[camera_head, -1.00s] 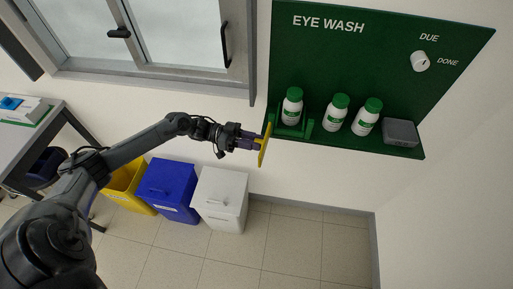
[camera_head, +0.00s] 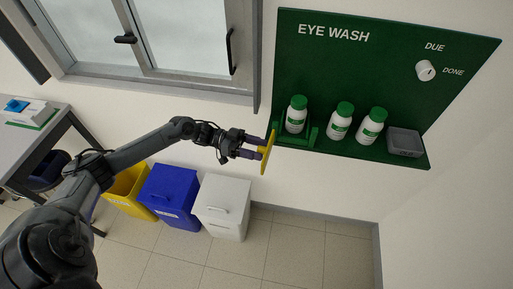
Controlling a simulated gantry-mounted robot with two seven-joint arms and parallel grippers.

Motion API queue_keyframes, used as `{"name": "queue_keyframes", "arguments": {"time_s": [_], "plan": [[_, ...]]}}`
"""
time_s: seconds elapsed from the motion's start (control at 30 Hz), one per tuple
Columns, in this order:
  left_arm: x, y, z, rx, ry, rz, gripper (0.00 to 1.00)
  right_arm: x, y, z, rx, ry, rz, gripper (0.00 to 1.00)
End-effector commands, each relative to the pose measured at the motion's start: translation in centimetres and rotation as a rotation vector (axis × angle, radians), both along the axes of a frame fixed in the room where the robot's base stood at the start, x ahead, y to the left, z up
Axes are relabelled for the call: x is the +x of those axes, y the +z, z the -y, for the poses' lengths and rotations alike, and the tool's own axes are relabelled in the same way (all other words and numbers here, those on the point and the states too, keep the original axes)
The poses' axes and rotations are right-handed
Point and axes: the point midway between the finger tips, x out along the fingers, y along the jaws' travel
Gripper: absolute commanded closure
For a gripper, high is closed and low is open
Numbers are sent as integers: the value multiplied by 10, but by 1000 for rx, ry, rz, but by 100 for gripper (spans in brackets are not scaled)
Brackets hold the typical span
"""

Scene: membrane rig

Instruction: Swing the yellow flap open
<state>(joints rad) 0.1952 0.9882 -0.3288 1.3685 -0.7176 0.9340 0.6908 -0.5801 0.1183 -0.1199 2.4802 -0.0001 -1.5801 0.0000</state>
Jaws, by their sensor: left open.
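The yellow flap (camera_head: 267,157) is a thin plate seen nearly edge-on, at the left end of the green eye wash station (camera_head: 347,65). It stands out towards the lower left, beside the green holder (camera_head: 309,137) around the leftmost bottle. My left gripper (camera_head: 261,147) reaches in from the left with its two purplish fingers spread apart. The fingertips are at the flap's left side; whether they touch it I cannot tell. My right gripper is not in view.
Three white bottles with green caps, one of them the middle bottle (camera_head: 340,122), and a grey box (camera_head: 404,142) stand on the station's shelf. A white knob (camera_head: 425,71) is at upper right. White (camera_head: 222,205), blue (camera_head: 168,195) and yellow (camera_head: 127,190) bins stand below my arm.

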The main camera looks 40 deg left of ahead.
Motion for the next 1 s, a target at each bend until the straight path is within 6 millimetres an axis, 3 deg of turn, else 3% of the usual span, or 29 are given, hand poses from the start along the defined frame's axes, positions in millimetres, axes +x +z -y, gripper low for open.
{"name": "queue_keyframes", "arguments": {"time_s": [0.27,0.7,1.0], "plan": [[-10,-2,-21,3,2,-2,45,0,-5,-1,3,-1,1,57],[-42,-2,-83,2,1,-2,45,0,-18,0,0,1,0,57],[-49,0,-97,0,0,1,45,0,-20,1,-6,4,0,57]]}}
